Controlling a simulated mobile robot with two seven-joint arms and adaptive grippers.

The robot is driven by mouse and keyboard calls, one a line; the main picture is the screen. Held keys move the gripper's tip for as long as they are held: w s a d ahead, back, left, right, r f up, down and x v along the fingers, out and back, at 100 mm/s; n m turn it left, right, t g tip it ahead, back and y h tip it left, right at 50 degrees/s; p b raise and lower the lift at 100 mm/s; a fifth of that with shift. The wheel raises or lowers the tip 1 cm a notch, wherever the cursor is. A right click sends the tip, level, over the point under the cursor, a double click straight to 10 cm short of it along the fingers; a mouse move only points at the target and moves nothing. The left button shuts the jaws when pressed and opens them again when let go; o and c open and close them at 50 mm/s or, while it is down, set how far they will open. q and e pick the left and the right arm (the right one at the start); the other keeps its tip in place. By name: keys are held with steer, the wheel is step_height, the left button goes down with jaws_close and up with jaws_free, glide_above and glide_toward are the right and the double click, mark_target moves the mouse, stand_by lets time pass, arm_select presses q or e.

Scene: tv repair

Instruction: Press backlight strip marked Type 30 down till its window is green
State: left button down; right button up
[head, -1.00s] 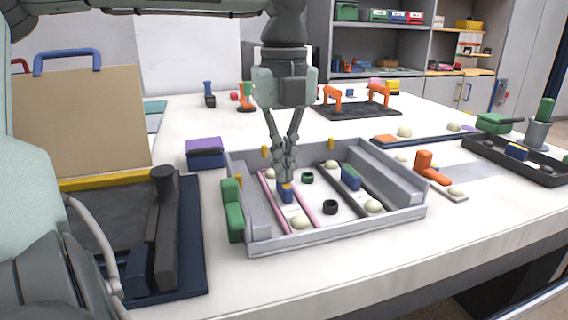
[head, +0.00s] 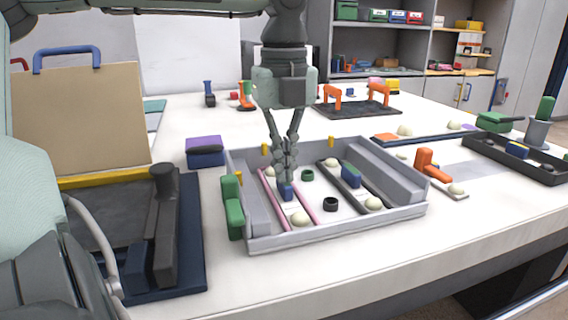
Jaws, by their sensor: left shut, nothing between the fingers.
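A grey open-topped TV frame (head: 340,233) lies on the white table. In it are a pink-edged strip (head: 305,207) on the left and a dark-edged strip (head: 375,189) on the right, each with pale domes and a blue block. My left gripper (head: 287,180) is shut and empty, pointing down. Its tips are over the blue block (head: 287,191) of the pink-edged strip and seem to touch it. They hide part of the block's top. The type markings cannot be read, and no window colour can be made out on the pink-edged strip.
A green block (head: 232,206) sits on the frame's left wall. Black (head: 330,204) and green (head: 308,176) rings lie between the strips. A purple-and-blue box (head: 205,152) stands behind left, an orange-handled tool (head: 430,166) to the right. The table front is clear.

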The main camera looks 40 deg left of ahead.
arm_select(q)
steer(key=shift+s+f, duration=0.1)
steer(key=shift+f, duration=0.1)
stand_by(0.3)
steer(key=shift+r+p, duration=2.35)
steer(key=shift+r, duration=1.3)
